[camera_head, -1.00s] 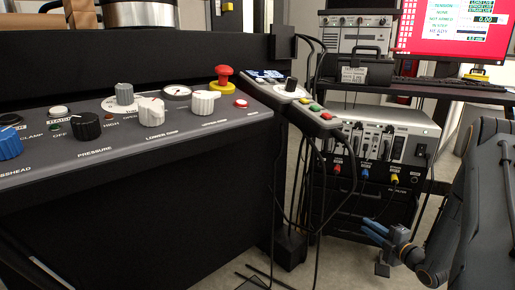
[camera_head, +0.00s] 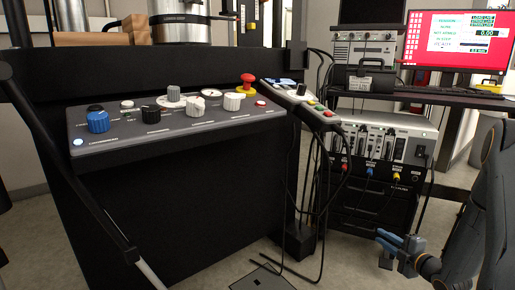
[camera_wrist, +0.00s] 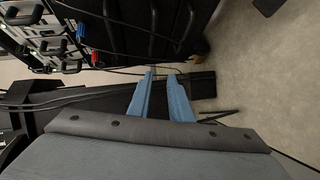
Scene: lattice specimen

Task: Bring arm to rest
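My gripper (camera_head: 386,240) is at the lower right of the head view, low in front of the equipment rack, with its blue fingers pointing left. My dark arm folds down at the right edge. In the wrist view, the two blue fingers of my gripper (camera_wrist: 161,77) stand apart with a gap between them. The gripper is open and nothing shows between the fingers.
A black machine with a control panel (camera_head: 180,118) and a red emergency button (camera_head: 248,79) stands left. A rack with a grey connector unit (camera_head: 385,140) and a red monitor (camera_head: 459,40) stands right. Cables hang between them.

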